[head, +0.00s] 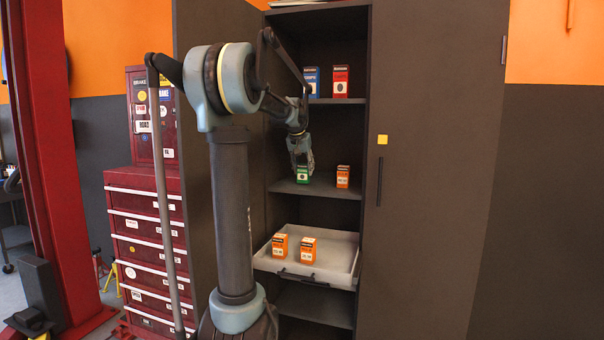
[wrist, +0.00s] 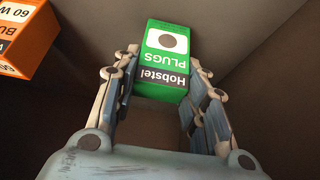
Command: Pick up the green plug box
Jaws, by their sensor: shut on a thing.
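The green plug box (wrist: 165,55) reads "Hobstel PLUGS" in the wrist view, where it appears upside down. My gripper (wrist: 165,85) has its two fingers on either side of the box and is shut on it. In the head view the green plug box (head: 303,174) is at the middle shelf of the cabinet, under my gripper (head: 302,163). I cannot tell whether its base touches the shelf. My gripper partly covers the box in the head view.
An orange box (head: 343,176) stands to the right on the same shelf (head: 325,191). A blue box (head: 312,80) and a red box (head: 340,81) stand on the shelf above. Below, a pulled-out tray (head: 340,270) holds two orange boxes. The cabinet's right door (head: 430,200) is beside the opening.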

